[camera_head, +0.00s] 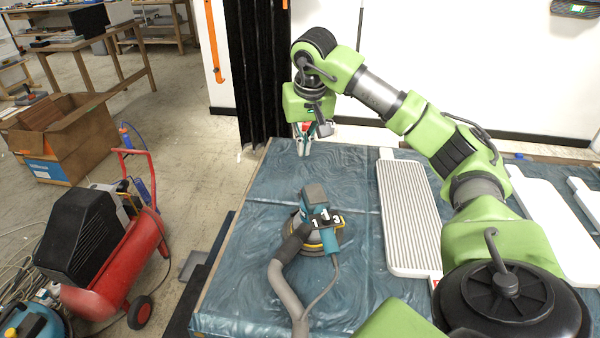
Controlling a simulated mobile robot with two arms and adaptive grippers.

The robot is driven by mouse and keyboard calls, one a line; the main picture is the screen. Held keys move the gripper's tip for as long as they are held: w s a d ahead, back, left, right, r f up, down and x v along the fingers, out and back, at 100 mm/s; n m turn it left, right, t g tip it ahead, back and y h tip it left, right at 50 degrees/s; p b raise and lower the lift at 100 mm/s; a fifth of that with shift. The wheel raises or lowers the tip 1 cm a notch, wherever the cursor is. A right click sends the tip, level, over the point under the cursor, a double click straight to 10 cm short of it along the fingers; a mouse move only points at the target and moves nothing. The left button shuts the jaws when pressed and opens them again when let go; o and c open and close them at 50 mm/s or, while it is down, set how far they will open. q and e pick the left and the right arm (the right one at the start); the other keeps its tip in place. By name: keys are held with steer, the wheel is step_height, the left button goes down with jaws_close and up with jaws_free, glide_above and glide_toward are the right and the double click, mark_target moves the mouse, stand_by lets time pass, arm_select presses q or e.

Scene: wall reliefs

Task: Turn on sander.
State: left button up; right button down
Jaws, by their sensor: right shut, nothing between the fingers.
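The sander (322,226) is teal and grey with a round base. It rests on the blue, film-covered table top toward the front left, with a grey hose and a thin cable running from it to the front edge of the picture. A dark plate with white numbers sits on its top. My right gripper (304,150) is shut and empty, pointing down above the far left part of the table. It is apart from the sander, farther back. My left gripper is out of view. Any switch on the sander is too small to make out.
A white ribbed panel (409,218) lies on the blue table (255,275) right of the sander, with more white panels farther right. A red compressor (128,258) and a cardboard box (60,130) stand on the floor at left. A black curtain (258,75) hangs behind.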

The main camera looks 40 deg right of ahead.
steer(key=x, duration=0.4)
steer(key=p+x, duration=0.1)
steer(key=x, duration=0.3)
steer(key=s+a+p+x, duration=0.1)
steer(key=x, duration=0.3)
steer(key=shift+f, duration=0.75)
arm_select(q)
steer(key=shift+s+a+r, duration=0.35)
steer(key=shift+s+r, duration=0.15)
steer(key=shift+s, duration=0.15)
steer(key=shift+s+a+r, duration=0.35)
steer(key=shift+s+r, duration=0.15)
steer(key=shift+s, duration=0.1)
arm_select(e)
steer(key=shift+f, duration=0.15)
